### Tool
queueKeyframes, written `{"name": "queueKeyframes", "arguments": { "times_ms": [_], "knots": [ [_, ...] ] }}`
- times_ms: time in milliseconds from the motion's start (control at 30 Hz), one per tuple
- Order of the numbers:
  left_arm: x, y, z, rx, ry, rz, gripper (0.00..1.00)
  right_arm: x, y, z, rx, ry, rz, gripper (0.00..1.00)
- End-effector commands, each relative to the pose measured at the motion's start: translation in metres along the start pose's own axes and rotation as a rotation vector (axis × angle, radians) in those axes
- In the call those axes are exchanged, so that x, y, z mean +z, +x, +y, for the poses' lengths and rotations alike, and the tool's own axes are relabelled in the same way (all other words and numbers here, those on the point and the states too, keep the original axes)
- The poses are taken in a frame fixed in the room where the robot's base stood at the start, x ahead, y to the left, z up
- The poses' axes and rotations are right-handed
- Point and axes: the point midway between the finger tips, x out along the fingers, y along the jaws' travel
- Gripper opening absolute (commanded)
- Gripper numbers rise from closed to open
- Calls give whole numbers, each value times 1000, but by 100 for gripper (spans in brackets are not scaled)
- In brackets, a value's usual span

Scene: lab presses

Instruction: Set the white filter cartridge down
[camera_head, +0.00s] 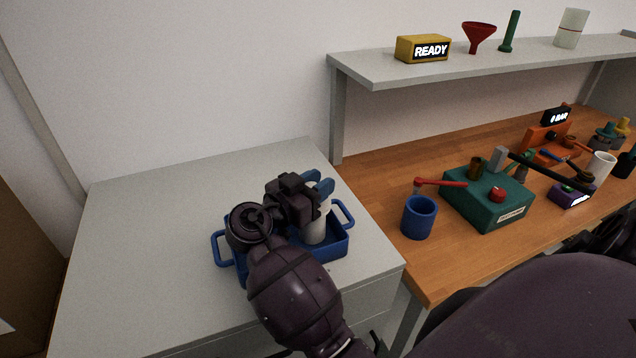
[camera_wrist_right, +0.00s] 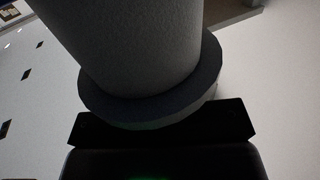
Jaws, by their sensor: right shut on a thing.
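The white filter cartridge (camera_head: 316,231) stands roughly upright at the blue tray (camera_head: 341,248), partly hidden by my right gripper (camera_head: 318,188). My right gripper is shut on it, with the blue fingers near its upper part. In the right wrist view the cartridge (camera_wrist_right: 130,40) fills the middle as a pale cylinder with a wider collar, close against the dark gripper body (camera_wrist_right: 160,130). Whether its bottom touches the tray floor is hidden. My left gripper is not in view.
The tray sits on a grey cabinet top (camera_head: 150,240), clear to its left. On the wooden bench (camera_head: 380,180) stand a blue cup (camera_head: 419,217) and a green press (camera_head: 487,205). A grey shelf (camera_head: 400,72) above holds a yellow READY box (camera_head: 423,49) and a red funnel (camera_head: 479,36).

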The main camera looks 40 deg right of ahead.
Motion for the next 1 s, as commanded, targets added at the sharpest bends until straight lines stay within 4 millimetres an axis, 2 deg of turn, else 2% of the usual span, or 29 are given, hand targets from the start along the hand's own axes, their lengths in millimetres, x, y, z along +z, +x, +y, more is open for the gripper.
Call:
{"name": "queueKeyframes", "arguments": {
  "times_ms": [100,133,300,1000],
  "knots": [
    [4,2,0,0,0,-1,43,3,0,0,0,1,0,0],
    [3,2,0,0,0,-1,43,3,0,0,0,0,0,32],
    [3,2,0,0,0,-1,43,2,0,0,0,0,0,54],
    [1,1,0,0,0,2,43,0,4,-2,-2,0,0,54]
  ]
}}
